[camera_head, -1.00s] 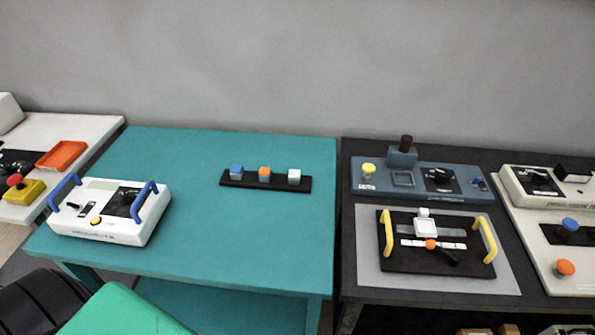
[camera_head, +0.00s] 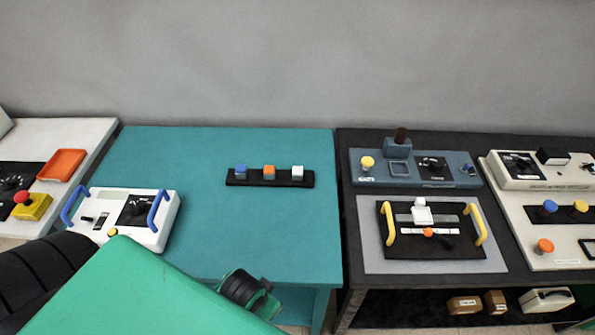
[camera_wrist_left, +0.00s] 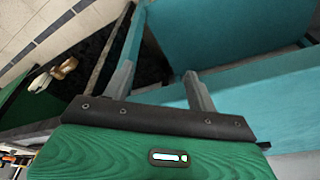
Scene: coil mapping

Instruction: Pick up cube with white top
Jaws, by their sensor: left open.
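The cube with the white top (camera_head: 297,172) sits at the right end of a black strip (camera_head: 254,179) on the teal table (camera_head: 200,150). An orange-topped cube (camera_head: 268,171) is in the middle of the strip and a blue-topped cube (camera_head: 240,171) at its left end. My left arm reaches in from the bottom left in the head view, with its hand low at the table's front edge, well short of the cubes. In the left wrist view my left gripper (camera_wrist_left: 160,85) is open and empty, its two fingers spread before the teal table's lower parts. My right gripper is not seen.
A white box with blue handles (camera_head: 120,216) stands on the table's left. A dark table (camera_head: 345,240) on the right holds a black board with yellow handles (camera_head: 385,252) and a blue-grey control panel (camera_head: 440,183). The middle of the teal table is clear.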

